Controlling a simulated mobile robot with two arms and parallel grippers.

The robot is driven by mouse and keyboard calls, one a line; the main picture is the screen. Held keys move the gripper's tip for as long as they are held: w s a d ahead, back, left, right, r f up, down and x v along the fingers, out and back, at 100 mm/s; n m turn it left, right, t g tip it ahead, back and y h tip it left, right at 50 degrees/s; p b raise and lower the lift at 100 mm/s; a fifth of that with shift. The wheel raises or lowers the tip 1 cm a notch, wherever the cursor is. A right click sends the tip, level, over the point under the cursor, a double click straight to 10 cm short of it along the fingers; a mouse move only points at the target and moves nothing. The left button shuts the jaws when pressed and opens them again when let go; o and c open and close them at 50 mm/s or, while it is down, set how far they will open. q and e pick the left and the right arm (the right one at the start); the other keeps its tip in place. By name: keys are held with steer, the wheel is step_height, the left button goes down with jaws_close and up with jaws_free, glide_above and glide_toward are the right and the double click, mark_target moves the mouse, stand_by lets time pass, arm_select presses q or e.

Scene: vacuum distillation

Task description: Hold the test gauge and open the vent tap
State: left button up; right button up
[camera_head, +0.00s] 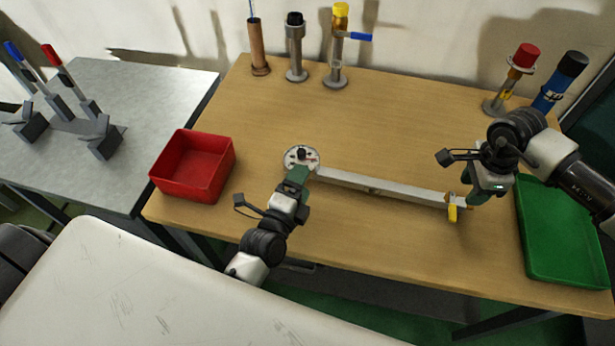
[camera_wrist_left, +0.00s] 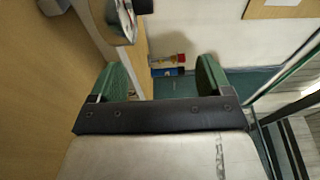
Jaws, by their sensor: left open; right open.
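The test gauge (camera_head: 301,155), a round white dial with a dark centre, sits at the left end of a long pale metal bar (camera_head: 385,187) on the wooden table. My left gripper (camera_head: 298,176) is open at the gauge's near side; in the head view I cannot tell whether it touches. In the left wrist view the green fingers (camera_wrist_left: 160,75) are apart, with what looks like the gauge (camera_wrist_left: 122,20) beyond them at upper left. The yellow vent tap (camera_head: 453,213) hangs at the bar's right end. My right gripper (camera_head: 470,199) is open just beside the tap, its fingertips partly hidden.
A red bin (camera_head: 194,187) stands at the table's left edge and a green tray (camera_head: 570,262) at the right. Upright fittings, including a yellow-capped one with a blue handle (camera_head: 358,37), stand along the back. Red-capped (camera_head: 525,57) and blue (camera_head: 562,80) cylinders stand back right.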

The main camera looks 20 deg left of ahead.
arm_select(q)
glide_toward(313, 177)
steer(key=w, duration=0.2)
steer(key=shift+w+f, duration=0.15)
steer(key=shift+w, duration=0.2)
steer(key=w, duration=0.5)
steer(key=w+d, duration=0.1)
steer(key=w, duration=0.1)
steer(key=shift+w, duration=0.25)
